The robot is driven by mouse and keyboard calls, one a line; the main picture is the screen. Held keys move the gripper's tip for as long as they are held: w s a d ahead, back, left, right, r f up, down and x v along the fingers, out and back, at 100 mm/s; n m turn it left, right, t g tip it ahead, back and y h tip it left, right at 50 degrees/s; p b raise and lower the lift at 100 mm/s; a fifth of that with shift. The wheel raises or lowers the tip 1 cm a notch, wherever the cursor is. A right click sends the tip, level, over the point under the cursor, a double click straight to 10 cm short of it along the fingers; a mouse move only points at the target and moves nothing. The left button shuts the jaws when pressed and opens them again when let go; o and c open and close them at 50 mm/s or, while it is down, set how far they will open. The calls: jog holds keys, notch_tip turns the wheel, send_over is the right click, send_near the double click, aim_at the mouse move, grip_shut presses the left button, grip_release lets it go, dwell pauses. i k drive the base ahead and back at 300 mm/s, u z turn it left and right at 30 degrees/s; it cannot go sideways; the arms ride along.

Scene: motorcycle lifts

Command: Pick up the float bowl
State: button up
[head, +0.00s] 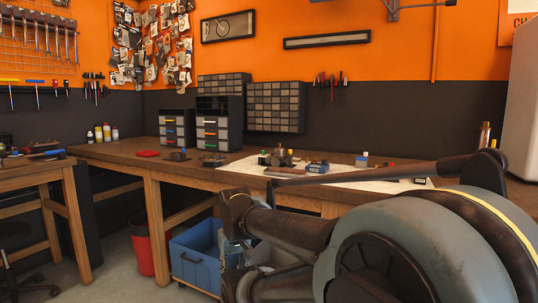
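Several small parts lie on the wooden workbench (125,152), and I cannot tell for sure which one is the float bowl. A brownish metal part (280,158) sits on a pale sheet (240,166) at the middle of the bench. A small dark grey part (177,155) and another low dark part (213,160) lie further left on bare wood. I cannot make out my gripper's fingers in this view.
Drawer cabinets (221,133) stand along the back of the bench. A red flat item (147,153) lies left. A red bin (147,245) and blue crate (193,262) stand below.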

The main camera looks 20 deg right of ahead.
aim_at(280, 150)
jog(key=u, duration=0.05)
jog(key=i, duration=1)
jog(key=z, duration=0.05)
